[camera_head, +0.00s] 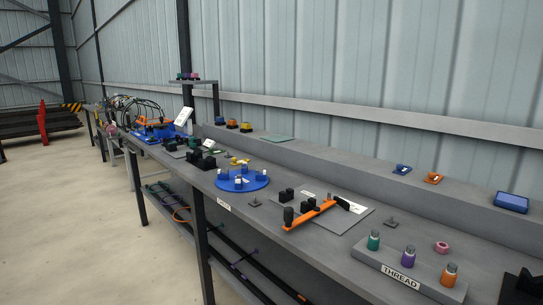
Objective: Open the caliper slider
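What looks like the caliper is an orange bar (322,209) on a grey plate (345,223) on the workbench. A black knob stands at its near-left end, black blocks sit close along it, and a dark piece lies at its far-right end. I cannot tell which piece is the slider or how far it is open. Neither of my grippers can be made out in the head view.
The workbench (255,221) runs along a corrugated wall. Left of the caliper is a blue round base (262,184) with several pegs. At right, a THREAD block (385,262) holds coloured bottles. A dark object (522,290) is cut off at the lower right. Open floor lies left.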

